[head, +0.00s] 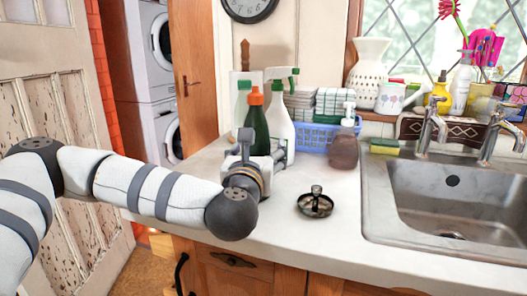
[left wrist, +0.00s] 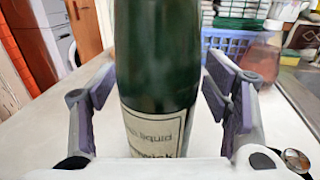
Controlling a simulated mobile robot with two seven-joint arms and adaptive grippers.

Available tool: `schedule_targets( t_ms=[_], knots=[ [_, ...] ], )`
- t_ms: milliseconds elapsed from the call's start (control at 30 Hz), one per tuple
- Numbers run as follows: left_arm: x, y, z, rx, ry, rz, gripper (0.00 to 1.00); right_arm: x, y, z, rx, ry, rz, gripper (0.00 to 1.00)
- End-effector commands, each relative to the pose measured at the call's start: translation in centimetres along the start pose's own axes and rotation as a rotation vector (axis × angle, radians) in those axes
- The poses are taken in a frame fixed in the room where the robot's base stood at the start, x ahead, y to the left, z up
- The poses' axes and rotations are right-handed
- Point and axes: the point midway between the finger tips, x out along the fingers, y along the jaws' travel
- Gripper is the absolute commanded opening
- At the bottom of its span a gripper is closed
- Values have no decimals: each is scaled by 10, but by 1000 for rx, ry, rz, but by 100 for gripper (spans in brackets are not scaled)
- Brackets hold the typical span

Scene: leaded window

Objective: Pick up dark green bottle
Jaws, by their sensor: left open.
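The dark green bottle (head: 257,121) with an orange cap stands upright on the white counter in the head view. My left gripper (head: 245,148) is right at it and hides its lower part. In the left wrist view the bottle (left wrist: 157,70), with a pale label, stands between the open fingers of my left gripper (left wrist: 160,100). A gap shows between the bottle and each finger pad. My right gripper is in neither view.
A blue basket (head: 314,140) with folded cloths and a brown soap dispenser (head: 344,148) are to the right. A small dark metal dish (head: 315,206) lies on the counter (head: 290,240), left of the sink (head: 395,222).

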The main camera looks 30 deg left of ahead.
Motion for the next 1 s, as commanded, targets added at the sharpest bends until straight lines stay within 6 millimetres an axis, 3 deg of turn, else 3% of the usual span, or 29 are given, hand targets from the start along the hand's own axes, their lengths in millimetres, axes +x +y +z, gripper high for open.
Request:
schedule_targets(
  t_ms=[167, 433, 767, 933, 1000],
  knots=[
    [0, 0, 0, 0, 0, 0, 70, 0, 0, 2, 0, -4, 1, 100],
    [0, 0, 0, 1, 1, 0, 12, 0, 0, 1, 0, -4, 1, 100],
    [0, 0, 5, -1, -2, 0, 11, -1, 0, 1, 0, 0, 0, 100],
    [-1, 0, 37, -6, -11, 1, 11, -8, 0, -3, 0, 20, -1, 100],
    [-13, -6, 54, -6, -13, -5, 11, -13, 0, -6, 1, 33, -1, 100]
  ],
)
